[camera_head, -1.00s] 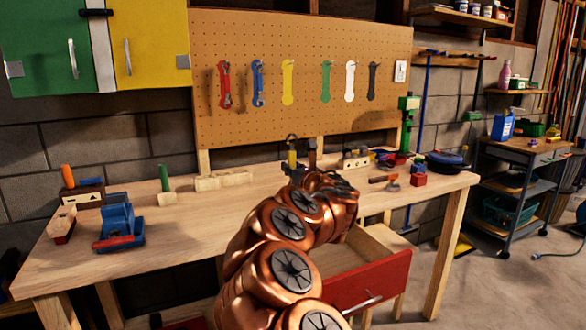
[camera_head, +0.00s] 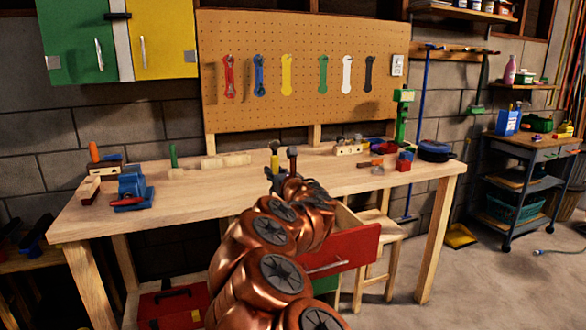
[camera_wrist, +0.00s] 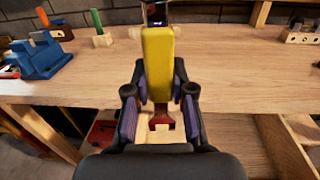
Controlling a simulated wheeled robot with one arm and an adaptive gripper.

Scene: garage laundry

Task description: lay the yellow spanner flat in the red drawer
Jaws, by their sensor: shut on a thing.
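The yellow spanner (camera_wrist: 158,60) is clamped between the dark, purple-padded fingers of my gripper (camera_wrist: 160,100). It stands up on end, pointing away from the wrist camera. In the head view my gripper (camera_head: 283,168) is at the front edge of the bench, with a small yellow bit of the spanner (camera_head: 275,161) showing. The red drawer (camera_head: 342,250) is pulled open under the bench, right of my gripper. My arm hides part of the drawer. In the wrist view, pale wooden drawer sides (camera_wrist: 282,146) show at the lower right.
The pegboard (camera_head: 305,110) has red and blue spanners and several coloured outlines. A stool (camera_head: 375,240) stands beside the drawer. A red toolbox (camera_head: 172,306) is low at left.

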